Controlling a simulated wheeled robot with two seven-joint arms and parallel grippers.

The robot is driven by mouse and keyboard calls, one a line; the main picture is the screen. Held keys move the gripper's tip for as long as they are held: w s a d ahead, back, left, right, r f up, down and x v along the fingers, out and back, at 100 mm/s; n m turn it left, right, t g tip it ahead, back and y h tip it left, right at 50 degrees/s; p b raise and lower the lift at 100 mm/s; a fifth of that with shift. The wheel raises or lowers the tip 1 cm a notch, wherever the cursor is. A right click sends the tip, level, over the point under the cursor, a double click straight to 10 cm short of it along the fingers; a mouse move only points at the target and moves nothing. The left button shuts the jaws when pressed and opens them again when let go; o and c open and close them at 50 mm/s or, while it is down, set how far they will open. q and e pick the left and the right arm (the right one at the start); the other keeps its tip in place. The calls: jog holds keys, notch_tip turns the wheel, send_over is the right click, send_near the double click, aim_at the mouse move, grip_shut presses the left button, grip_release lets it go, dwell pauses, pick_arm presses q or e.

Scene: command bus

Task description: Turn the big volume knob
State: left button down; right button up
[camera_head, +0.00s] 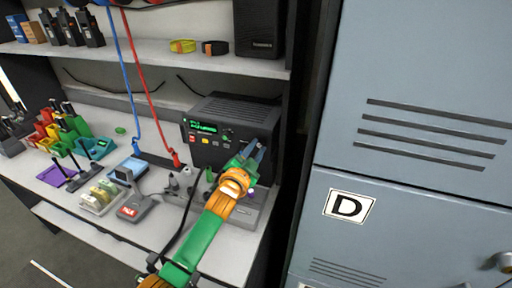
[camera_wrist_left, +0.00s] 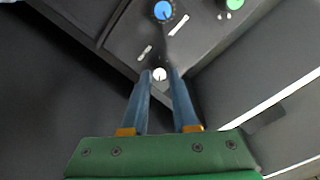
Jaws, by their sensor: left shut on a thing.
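A dark radio unit (camera_head: 232,108) with a lit green display (camera_head: 204,127) stands on the shelf desk. My left gripper (camera_head: 260,150) is at the right part of its front face. In the left wrist view, the blue fingers (camera_wrist_left: 159,76) are shut on a round white-topped knob (camera_wrist_left: 159,73). Its sides are mostly hidden between the fingertips, so I cannot tell its full size. A blue-topped knob (camera_wrist_left: 163,10) and a green-topped knob (camera_wrist_left: 235,4) sit farther along the panel. My right gripper is not in view.
Blue and red cords (camera_head: 140,85) hang in front. A grey locker marked D (camera_head: 349,207) closes off the right side.

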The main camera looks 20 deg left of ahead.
pick_arm(q)
jog(key=shift+m, duration=0.6)
jog(key=c, duration=0.9)
grip_release()
jog(key=shift+o, duration=1.1)
jog(key=shift+w+f, duration=0.1)
jog(key=s, duration=0.7)
jog(key=shift+a, duration=0.25)
